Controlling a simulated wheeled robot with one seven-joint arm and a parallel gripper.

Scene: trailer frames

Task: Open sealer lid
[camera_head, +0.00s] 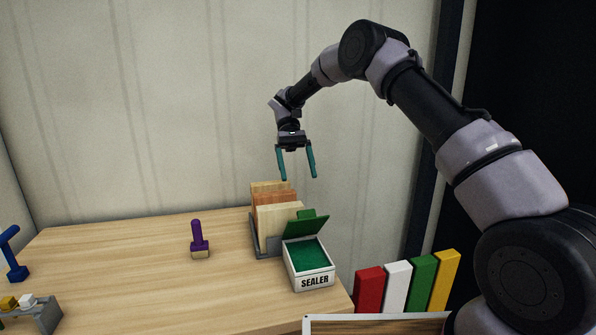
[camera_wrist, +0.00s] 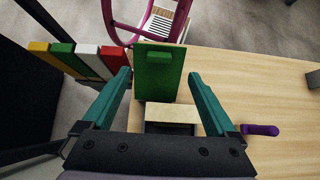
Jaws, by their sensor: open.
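The sealer is a small white box (camera_head: 311,281) labelled SEALER, near the right end of the table in the head view. Its inside is green. Its green lid (camera_head: 306,225) stands raised at the back edge, so the box is open on top. In the wrist view the lid (camera_wrist: 158,85) shows as an upright green panel with a small raised handle near its top edge. My gripper (camera_head: 299,179) is open and empty, above and behind the sealer, apart from the lid. In the wrist view the lid appears between the two teal fingers.
A grey rack (camera_head: 260,240) holding wooden panels stands just behind the sealer. A purple-handled stamp (camera_head: 199,240) stands to its left on the wooden table (camera_head: 130,260). Red, white, green and yellow upright blocks (camera_head: 423,283) stand to the right. The table's middle is mostly clear.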

